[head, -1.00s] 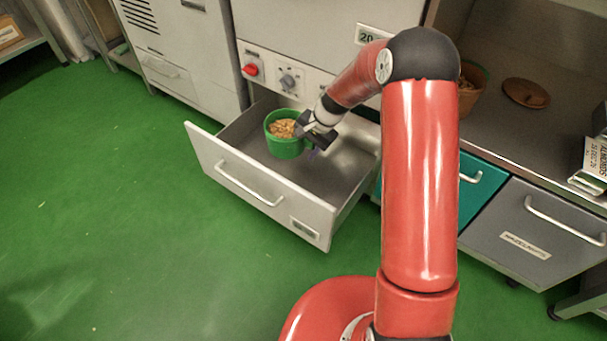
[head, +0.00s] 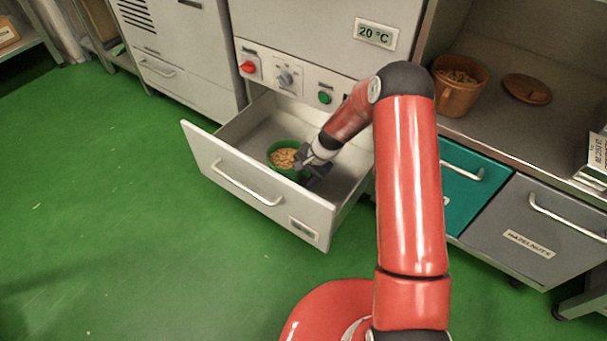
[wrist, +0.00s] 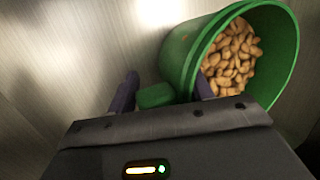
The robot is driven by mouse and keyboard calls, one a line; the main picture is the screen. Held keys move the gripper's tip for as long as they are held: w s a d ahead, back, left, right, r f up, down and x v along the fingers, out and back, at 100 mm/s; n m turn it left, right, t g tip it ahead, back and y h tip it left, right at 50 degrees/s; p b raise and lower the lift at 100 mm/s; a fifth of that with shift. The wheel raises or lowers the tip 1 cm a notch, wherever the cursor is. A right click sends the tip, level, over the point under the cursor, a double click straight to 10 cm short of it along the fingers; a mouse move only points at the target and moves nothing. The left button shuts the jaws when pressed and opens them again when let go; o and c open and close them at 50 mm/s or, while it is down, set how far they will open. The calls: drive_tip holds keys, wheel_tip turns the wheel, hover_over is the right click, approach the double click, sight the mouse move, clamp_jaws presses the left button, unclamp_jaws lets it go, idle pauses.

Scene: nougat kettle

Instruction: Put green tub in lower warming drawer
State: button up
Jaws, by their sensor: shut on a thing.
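The green tub (head: 285,147), filled with nuts, is inside the open lower warming drawer (head: 250,180), low between its walls. The tub also shows in the wrist view (wrist: 188,52), with a small green grip (wrist: 156,95) on its side. My gripper (head: 303,164) reaches down into the drawer from the right. In the wrist view its fingers (wrist: 163,94) are shut on that green grip.
Above the drawer is a panel with a red knob (head: 249,67), a grey knob and a green button (head: 325,97). A brown pot (head: 457,92) and a round brown lid (head: 527,91) are on the right counter. A teal drawer (head: 466,190) is below. Green floor is clear at left.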

drive_tip(key=shift+f, duration=0.2)
drive_tip(key=o, duration=1.3)
drive_tip(key=shift+r, duration=0.15)
